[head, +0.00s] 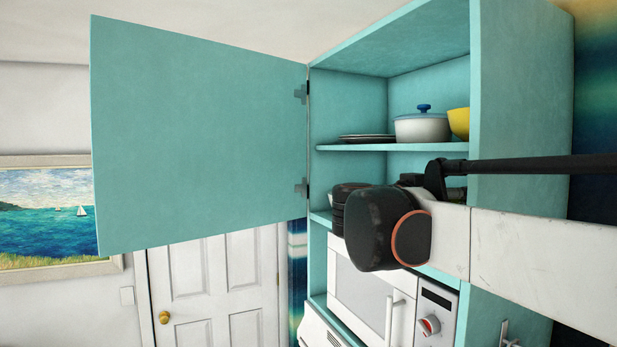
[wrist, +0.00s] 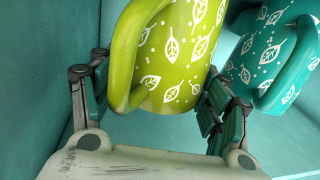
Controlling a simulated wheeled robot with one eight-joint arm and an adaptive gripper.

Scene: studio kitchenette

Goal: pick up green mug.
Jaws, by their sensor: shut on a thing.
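The green mug (wrist: 172,55) is lime green with white leaf outlines, and its handle faces left and toward the wrist camera. My gripper (wrist: 155,80) has one finger on each side of the mug and is shut on it. The mug's top is cut off by the picture edge. In the head view my arm blocks the lower cupboard shelf, and the mug is not visible there.
A teal mug (wrist: 272,50) with white leaves stands close at the right of the held mug. The cupboard door (head: 200,130) hangs open at left. The upper shelf (head: 390,147) holds plates (head: 367,138), a lidded pot (head: 422,127) and a yellow bowl (head: 459,123).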

